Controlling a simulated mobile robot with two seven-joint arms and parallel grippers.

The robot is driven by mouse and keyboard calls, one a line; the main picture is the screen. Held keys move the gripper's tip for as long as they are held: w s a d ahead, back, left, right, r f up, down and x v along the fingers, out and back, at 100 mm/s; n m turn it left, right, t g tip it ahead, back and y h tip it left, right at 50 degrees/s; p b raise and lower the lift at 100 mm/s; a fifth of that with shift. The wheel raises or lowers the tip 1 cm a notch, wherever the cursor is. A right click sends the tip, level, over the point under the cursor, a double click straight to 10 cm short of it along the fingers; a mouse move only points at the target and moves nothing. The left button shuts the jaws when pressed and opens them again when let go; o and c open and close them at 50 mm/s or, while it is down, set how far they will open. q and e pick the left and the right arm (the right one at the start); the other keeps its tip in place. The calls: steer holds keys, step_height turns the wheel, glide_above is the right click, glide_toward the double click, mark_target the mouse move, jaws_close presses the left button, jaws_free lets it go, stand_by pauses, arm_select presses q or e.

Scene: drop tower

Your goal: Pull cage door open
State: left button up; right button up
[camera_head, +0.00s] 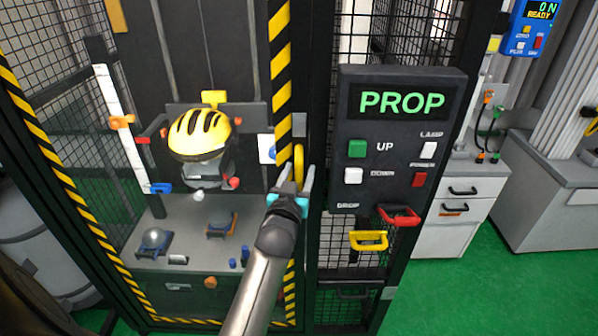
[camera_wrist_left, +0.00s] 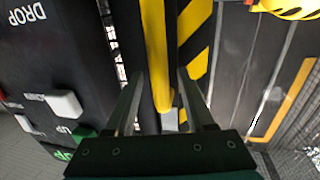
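The cage door has a frame edged with black and yellow stripes (camera_head: 281,60); it stands beside the dark post and looks shut. Its upright yellow handle (camera_head: 298,160) is on the door's right edge. My left gripper (camera_head: 296,176) is at this handle, fingers pointing at the door. In the left wrist view, the yellow handle (camera_wrist_left: 156,50) runs between the two open fingers (camera_wrist_left: 158,85), with a gap visible beside it. My right gripper is in neither view.
A control panel (camera_head: 397,108) reading PROP, with several buttons, is just right of the handle. A yellow helmet (camera_head: 200,135) is behind the door. Green floor (camera_head: 500,290) is open at the lower right.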

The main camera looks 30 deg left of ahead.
arm_select(q)
jaws_close()
stand_by(1.3)
